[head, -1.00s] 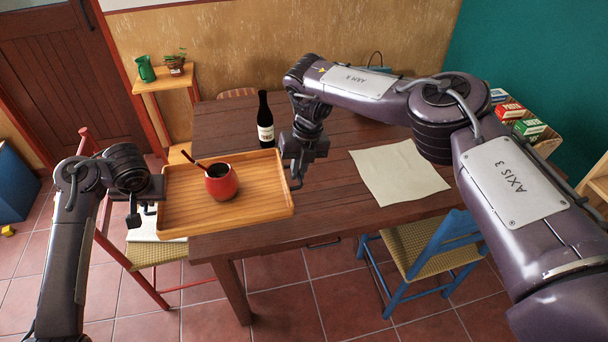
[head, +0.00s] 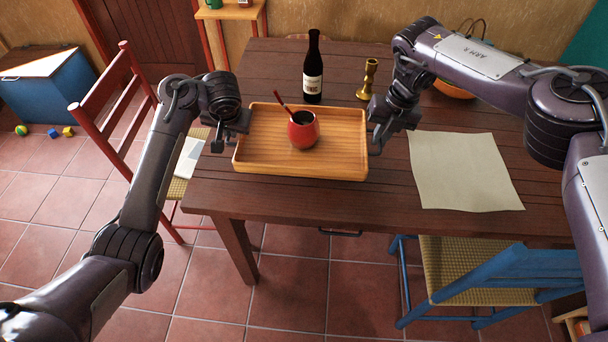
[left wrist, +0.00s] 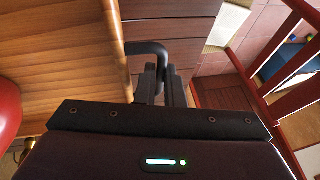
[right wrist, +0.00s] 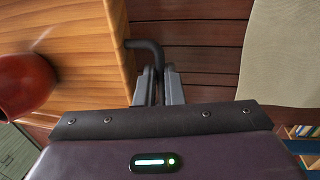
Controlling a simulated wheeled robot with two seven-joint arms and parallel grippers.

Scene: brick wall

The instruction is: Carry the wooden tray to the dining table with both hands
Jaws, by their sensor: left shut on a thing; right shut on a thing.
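The wooden tray (head: 345,167) is over the left part of the dark wooden dining table (head: 440,225), level; I cannot tell whether it touches the tabletop. A red cup (head: 303,133) with a straw stands upright on it. My left gripper (head: 226,140) is at the tray's left side, shut on its black bent handle (left wrist: 148,48). My right gripper (head: 377,143) is at the right side, shut on the other black handle (right wrist: 146,46). The tray also shows in the left wrist view (left wrist: 70,70) and the right wrist view (right wrist: 80,50).
A dark bottle (head: 313,75) and a brass candlestick (head: 368,80) stand behind the tray. A cream cloth or paper (head: 462,172) lies to its right. A red chair (head: 110,110) is at the left and a blue chair (head: 480,270) in front.

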